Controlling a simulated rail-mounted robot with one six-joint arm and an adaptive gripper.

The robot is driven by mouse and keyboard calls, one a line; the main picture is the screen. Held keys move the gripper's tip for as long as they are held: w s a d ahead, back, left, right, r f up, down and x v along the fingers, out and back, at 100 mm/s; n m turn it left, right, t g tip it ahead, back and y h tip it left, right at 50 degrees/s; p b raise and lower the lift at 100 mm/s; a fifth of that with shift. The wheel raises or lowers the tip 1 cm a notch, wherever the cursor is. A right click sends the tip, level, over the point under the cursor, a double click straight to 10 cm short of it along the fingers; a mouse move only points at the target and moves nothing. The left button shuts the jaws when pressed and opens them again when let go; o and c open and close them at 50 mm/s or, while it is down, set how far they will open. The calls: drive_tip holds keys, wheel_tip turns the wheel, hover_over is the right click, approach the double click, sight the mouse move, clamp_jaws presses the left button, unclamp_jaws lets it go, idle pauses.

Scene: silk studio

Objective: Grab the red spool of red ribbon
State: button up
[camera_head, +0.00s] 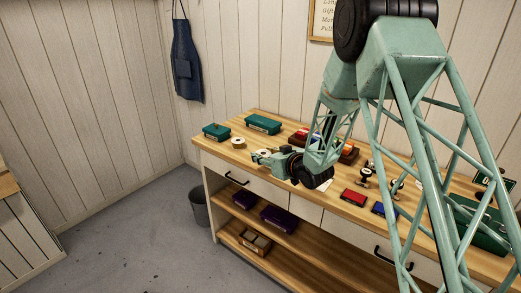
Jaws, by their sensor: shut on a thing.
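My gripper (260,158) is at the left part of the workbench, low over its top and pointing left. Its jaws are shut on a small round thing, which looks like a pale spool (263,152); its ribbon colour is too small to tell. Another pale spool (238,142) lies on the bench just beyond and to the left of the gripper. I cannot make out a clearly red spool. Some red (301,134) shows in a dark box behind my arm, partly hidden.
Two green boxes (263,124) (216,131) stand at the bench's back left. A red pad (354,197), a blue pad (379,209) and dark stamps (365,176) lie to the right. Purple boxes (278,218) sit on the shelf below. A grey bin (199,206) stands on the floor.

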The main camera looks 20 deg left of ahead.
drive_tip(key=shift+s+d+r, duration=0.15)
drive_tip(key=shift+s+d, duration=0.7)
drive_tip(key=shift+s, duration=0.25)
